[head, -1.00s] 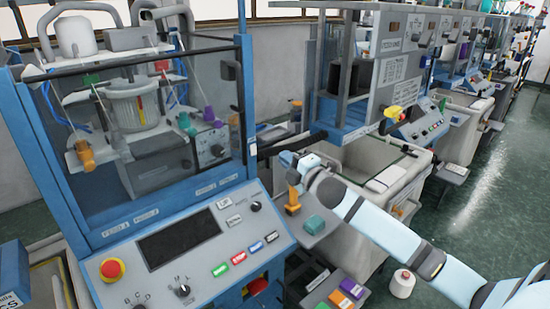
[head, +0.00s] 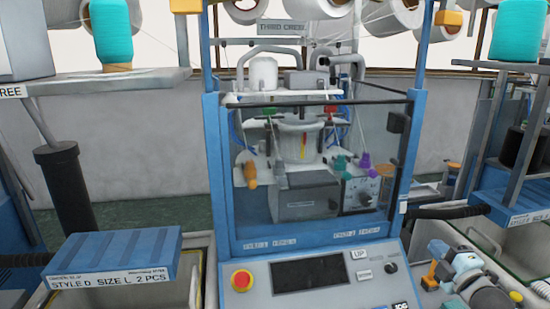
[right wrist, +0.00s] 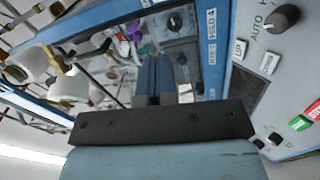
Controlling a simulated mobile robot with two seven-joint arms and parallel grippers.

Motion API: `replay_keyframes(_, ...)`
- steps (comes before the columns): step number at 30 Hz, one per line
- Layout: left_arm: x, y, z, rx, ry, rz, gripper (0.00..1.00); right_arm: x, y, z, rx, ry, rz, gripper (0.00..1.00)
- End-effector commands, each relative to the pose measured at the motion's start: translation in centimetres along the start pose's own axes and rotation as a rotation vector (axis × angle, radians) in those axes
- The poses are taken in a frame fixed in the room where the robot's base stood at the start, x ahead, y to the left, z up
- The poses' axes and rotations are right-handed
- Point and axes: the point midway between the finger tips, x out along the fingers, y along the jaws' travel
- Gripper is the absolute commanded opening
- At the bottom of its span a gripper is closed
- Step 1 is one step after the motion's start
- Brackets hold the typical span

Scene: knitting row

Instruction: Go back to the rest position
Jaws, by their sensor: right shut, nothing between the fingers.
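In the right wrist view the machine's control panel (right wrist: 258,62) and glazed front are close by. My left gripper is not in view.
The machine's panel carries a red emergency button (head: 241,281) and a dark screen (head: 306,272). A blue box labelled STYLE D (head: 115,255) is at the lower left. Teal yarn cones (head: 112,32) stand on shelves above.

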Motion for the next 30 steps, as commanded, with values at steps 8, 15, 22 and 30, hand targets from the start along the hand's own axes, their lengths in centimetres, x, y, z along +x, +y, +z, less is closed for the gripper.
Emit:
replay_keyframes(8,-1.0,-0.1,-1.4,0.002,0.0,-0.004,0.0,-9.9,-16.4,-8.2,0.571,-0.09,-0.304,0.0)
replay_keyframes(15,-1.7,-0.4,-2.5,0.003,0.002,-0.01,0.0,-21.1,-25.5,-17.3,1.065,-0.268,-0.527,0.0)
replay_keyframes(22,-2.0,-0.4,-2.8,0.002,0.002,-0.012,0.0,-27.0,-28.2,-22.4,1.318,-0.397,-0.62,0.0)
replay_keyframes(30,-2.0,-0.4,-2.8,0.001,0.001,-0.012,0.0,-27.5,-28.5,-22.9,1.346,-0.411,-0.629,0.0)
